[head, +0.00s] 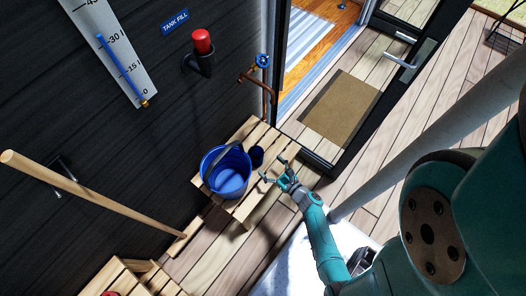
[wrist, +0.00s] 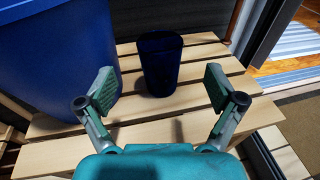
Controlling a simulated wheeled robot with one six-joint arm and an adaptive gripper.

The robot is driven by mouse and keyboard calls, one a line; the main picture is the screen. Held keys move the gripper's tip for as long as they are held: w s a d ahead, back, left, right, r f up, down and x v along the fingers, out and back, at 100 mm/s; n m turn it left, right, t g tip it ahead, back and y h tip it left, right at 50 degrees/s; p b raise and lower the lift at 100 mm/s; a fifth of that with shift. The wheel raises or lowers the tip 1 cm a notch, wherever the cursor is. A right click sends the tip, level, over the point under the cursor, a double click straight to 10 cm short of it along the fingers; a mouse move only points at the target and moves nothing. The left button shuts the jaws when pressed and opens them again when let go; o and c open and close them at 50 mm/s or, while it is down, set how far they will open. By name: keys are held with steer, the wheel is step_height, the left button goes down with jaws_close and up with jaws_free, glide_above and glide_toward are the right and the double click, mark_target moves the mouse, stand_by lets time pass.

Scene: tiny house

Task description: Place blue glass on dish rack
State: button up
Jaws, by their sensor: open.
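The blue glass (wrist: 161,64) stands upright on a slatted wooden bench (wrist: 200,62) in the wrist view. It is dark blue and sits ahead of my gripper (wrist: 162,100), between the lines of the two fingers but beyond the fingertips. In the head view the glass (head: 257,156) is small, just right of a blue bucket. My gripper (head: 272,172) is open and empty beside it, to the lower right. No dish rack can be made out in either view.
The blue bucket (head: 228,172) stands close left of the glass and left finger. A copper pipe with a blue tap (head: 262,62) rises behind the bench. A broom (head: 90,195) leans at left. An open doorway with a brown mat (head: 340,108) lies to the right.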

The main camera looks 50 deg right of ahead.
steer(key=shift+v, duration=1.6)
steer(key=s+a+f+n+g+y, duration=0.1)
steer(key=s+a+n+g+y, duration=0.4)
steer(key=a+n, duration=0.55)
steer(key=s+a+r+n+h, duration=0.3)
steer(key=s+a+r+n, duration=0.2)
steer(key=s+n, duration=0.3)
steer(key=s+r+n+h, duration=0.1)
steer(key=s+r+n, duration=0.4)
steer(key=r+n, duration=0.3)
step_height(320, 180, up, 4)
steer(key=shift+s+d+f, duration=0.15)
steer(key=shift+s+d, duration=0.1)
steer(key=shift+o, duration=0.6)
step_height(320, 180, up, 19)
steer(key=a+n+t+y, duration=0.1)
steer(key=n+t, duration=0.3)
steer(key=n, duration=0.7)
steer(key=shift+a+y, duration=0.3)
steer(key=shift+a, duration=0.1)
